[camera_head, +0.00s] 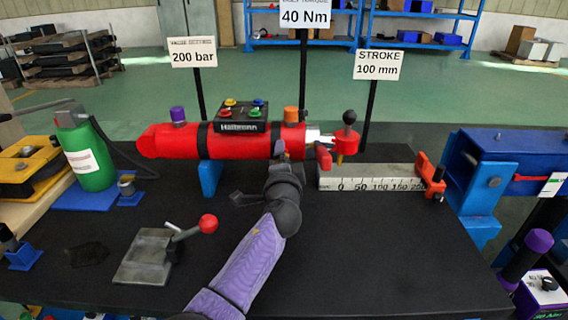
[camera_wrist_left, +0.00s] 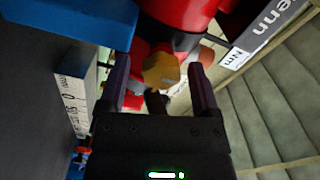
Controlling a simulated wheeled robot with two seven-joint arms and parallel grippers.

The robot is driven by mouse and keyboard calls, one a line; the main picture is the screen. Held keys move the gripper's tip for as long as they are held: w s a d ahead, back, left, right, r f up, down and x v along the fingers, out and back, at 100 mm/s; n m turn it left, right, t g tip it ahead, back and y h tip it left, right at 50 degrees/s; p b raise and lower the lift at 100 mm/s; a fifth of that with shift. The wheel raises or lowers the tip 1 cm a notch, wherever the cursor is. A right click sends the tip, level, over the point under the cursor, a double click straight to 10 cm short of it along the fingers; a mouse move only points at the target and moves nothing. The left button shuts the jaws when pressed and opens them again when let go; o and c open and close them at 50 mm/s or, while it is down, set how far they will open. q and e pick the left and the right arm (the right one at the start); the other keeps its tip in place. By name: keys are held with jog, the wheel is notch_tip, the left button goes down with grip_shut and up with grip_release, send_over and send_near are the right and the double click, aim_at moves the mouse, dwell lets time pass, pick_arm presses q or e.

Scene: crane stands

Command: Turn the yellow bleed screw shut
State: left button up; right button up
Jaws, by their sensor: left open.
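A yellow, rounded knob, which looks like the bleed screw (camera_wrist_left: 160,70), shows in the left wrist view beneath the red cylinder. My left gripper (camera_wrist_left: 157,78) is open, with one finger on each side of the knob; I cannot tell whether either finger touches it. In the head view my left gripper (camera_head: 281,152) reaches the front of the red cylinder (camera_head: 180,141), near its right end, and I cannot make out the screw there. My right gripper is not in view.
A blue support (camera_head: 209,176) stands under the cylinder. A scale block (camera_head: 368,178) lies to its right, below an orange-red valve with a dark knob (camera_head: 349,117). A red-knobbed lever (camera_head: 207,223) stands at the front left. The black table (camera_head: 390,260) is clear at front right.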

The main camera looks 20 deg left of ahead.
pick_arm(q)
jog(key=p+v, duration=0.3)
jog(key=v, duration=0.6)
jog(key=shift+s+p, duration=0.3)
jog(key=shift+s, duration=0.1)
jog(key=shift+d, duration=0.1)
